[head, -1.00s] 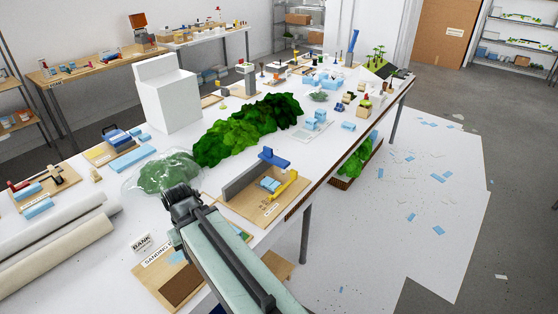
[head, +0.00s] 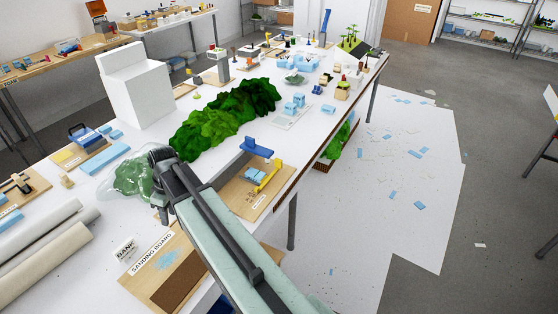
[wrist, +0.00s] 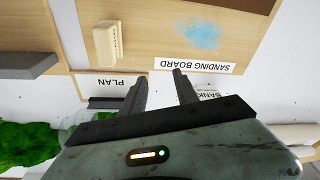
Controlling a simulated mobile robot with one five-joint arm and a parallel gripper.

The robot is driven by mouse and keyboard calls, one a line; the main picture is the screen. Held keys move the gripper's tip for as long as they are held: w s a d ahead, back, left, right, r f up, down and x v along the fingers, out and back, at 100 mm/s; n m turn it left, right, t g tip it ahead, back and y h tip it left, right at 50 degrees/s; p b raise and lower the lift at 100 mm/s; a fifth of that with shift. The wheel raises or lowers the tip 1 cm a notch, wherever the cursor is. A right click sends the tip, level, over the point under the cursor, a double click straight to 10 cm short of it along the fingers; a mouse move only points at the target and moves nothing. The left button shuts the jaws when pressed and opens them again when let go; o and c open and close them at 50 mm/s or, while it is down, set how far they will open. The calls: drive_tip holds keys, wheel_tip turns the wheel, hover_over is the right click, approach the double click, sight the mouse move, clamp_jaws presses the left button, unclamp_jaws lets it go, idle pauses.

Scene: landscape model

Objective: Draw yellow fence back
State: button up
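The yellow fence (head: 269,178) is a slim yellow bar on a wooden board (head: 246,204) near the bench's right edge. Light blue pieces (head: 255,174) lie beside it, and a blue handle-like part (head: 256,147) stands behind it. My arm hides part of the board's left side. My gripper (head: 166,218) points down over the bench, left of this board and apart from the fence. In the wrist view my gripper (wrist: 161,73) shows two dark fingers spread with nothing between them. The yellow fence is not visible in the wrist view.
Green foliage (head: 220,118) and a white block-shaped object (head: 138,88) stand farther back. Paper rolls (head: 45,250) lie at left.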

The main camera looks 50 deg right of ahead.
drive_tip(key=w+d+r+t, duration=0.1)
drive_tip(key=w+d, duration=0.2)
drive_tip(key=d, duration=0.6)
drive_tip(key=w+d, duration=0.4)
drive_tip(key=d, duration=0.4)
drive_tip(key=m+t, duration=0.2)
drive_tip(key=m, duration=0.2)
approach(279, 159)
wheel_tip(279, 159, down, 2)
drive_tip(key=shift+h, duration=0.4)
drive_tip(key=b+x, duration=0.2)
drive_tip(key=x, duration=0.1)
drive_tip(key=b+x, duration=0.2)
drive_tip(key=a+b+x, duration=0.1)
drive_tip(key=b+x, duration=0.1)
drive_tip(key=x, duration=0.1)
drive_tip(key=shift+w+f+b, duration=0.2)
drive_tip(key=shift+w+b, duration=0.2)
drive_tip(key=shift+r, duration=0.15)
clamp_jaws()
